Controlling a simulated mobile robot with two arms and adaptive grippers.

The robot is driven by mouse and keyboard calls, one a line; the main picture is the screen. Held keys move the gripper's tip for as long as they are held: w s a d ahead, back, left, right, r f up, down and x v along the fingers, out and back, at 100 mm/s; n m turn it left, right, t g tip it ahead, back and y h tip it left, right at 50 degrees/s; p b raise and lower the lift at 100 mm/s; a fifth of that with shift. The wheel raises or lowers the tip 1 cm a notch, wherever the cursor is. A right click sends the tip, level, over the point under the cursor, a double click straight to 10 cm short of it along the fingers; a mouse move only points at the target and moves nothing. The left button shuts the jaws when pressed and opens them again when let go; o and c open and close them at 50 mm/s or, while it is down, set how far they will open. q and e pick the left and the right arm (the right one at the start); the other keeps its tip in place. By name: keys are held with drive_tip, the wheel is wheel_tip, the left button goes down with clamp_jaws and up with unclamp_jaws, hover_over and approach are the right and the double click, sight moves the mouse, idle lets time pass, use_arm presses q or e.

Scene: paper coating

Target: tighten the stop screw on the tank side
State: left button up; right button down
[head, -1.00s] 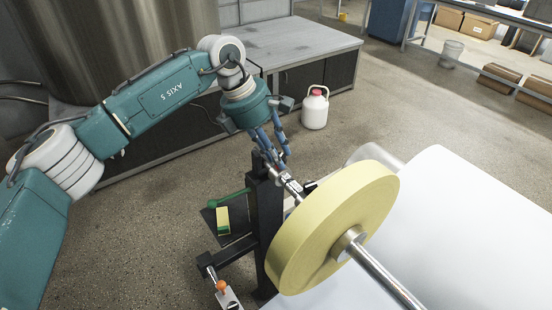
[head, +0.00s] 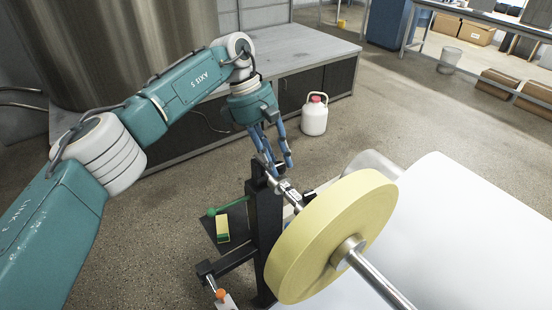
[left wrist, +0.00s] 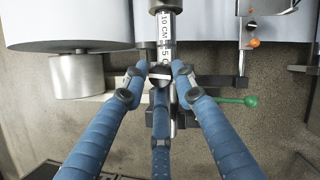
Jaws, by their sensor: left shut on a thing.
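The metal shaft (head: 289,191) carries black-and-white scale labels and runs through a yellow roll (head: 330,240). Its end on the steel tank's side rests at the black stand (head: 262,235). My left gripper (head: 278,168) is over this end, its blue fingers pointing down. In the left wrist view, the three fingers of my left gripper (left wrist: 160,75) close around a small dark-and-light piece, the stop screw (left wrist: 160,71), beside the "5" label on the shaft (left wrist: 165,50). The fingers hide most of the screw. My right gripper is not in view.
A wide white paper roll (head: 465,225) lies at the right. A green-knobbed lever (head: 212,211) and an orange-knobbed lever (head: 221,294) are near the stand. A yellow-green block (head: 222,228) lies beside it. A white jug (head: 314,115) stands on open floor by the cabinet.

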use_arm(q)
drive_tip(key=shift+d+r, duration=0.2)
drive_tip(key=shift+r, duration=0.05)
drive_tip(key=o, duration=1)
drive_tip(key=shift+o, duration=0.4)
drive_tip(key=shift+s, duration=0.15)
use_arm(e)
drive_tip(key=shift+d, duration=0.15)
use_arm(q)
drive_tip(key=shift+a, duration=0.1)
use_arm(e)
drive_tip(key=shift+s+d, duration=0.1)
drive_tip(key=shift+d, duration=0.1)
use_arm(q)
drive_tip(key=v, duration=1.1)
drive_tip(key=shift+r, duration=0.4)
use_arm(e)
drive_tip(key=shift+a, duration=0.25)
use_arm(q)
drive_tip(key=shift+a, duration=0.1)
